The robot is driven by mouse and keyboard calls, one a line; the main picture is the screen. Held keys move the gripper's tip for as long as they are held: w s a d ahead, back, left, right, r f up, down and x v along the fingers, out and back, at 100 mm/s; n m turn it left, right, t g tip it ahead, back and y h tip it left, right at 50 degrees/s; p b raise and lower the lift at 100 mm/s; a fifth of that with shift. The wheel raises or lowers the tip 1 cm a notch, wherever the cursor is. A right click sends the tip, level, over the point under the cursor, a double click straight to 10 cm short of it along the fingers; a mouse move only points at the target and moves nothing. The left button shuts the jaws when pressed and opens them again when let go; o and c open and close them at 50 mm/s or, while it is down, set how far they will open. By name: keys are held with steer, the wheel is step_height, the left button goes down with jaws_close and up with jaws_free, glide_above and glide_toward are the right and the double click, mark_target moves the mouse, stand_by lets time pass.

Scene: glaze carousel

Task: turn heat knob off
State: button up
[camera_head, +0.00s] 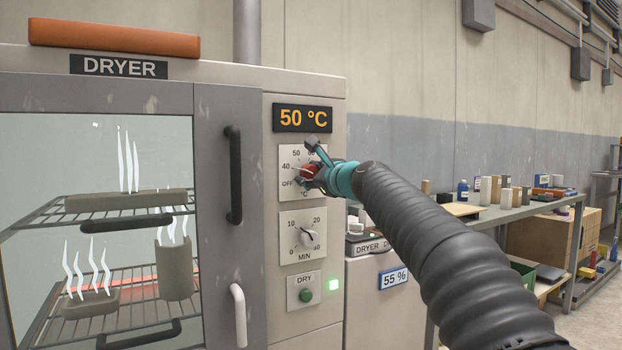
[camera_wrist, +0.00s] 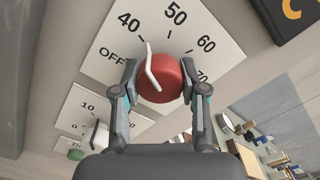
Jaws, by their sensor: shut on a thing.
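The heat knob (camera_wrist: 168,88) is round and red with a white pointer bar. In the wrist view the bar points up and slightly left, between the 40 and 50 marks and nearer 40. OFF is printed to its left on the white dial plate (camera_wrist: 215,45). My gripper (camera_wrist: 158,80) is shut on the knob, one finger on each side. In the head view the red knob (camera_head: 308,171) is partly covered by my gripper (camera_head: 314,163). The dryer display (camera_head: 303,118) above reads 50 °C.
Below are the MIN timer knob (camera_head: 306,237) and green DRY button (camera_head: 306,296); a green lamp (camera_head: 333,285) glows beside it. Left is the dryer's closed door with a black handle (camera_head: 234,175). Steaming pieces stand on racks inside. A cluttered workbench (camera_head: 505,213) stands at right.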

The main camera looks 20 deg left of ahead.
steer(key=n+b, duration=0.1)
steer(key=n, duration=0.4)
steer(key=shift+n, duration=0.3)
steer(key=n+b, duration=0.1)
steer(key=n, duration=0.4)
steer(key=shift+b, duration=0.4)
steer(key=o, duration=1.1)
steer(key=shift+a+r, duration=0.1)
steer(key=shift+o, duration=0.2)
steer(key=shift+s+d, duration=0.35)
steer(key=shift+d, duration=0.25)
steer(key=v, duration=1)
steer(key=shift+s+d, duration=0.2)
steer(key=shift+s, duration=0.2)
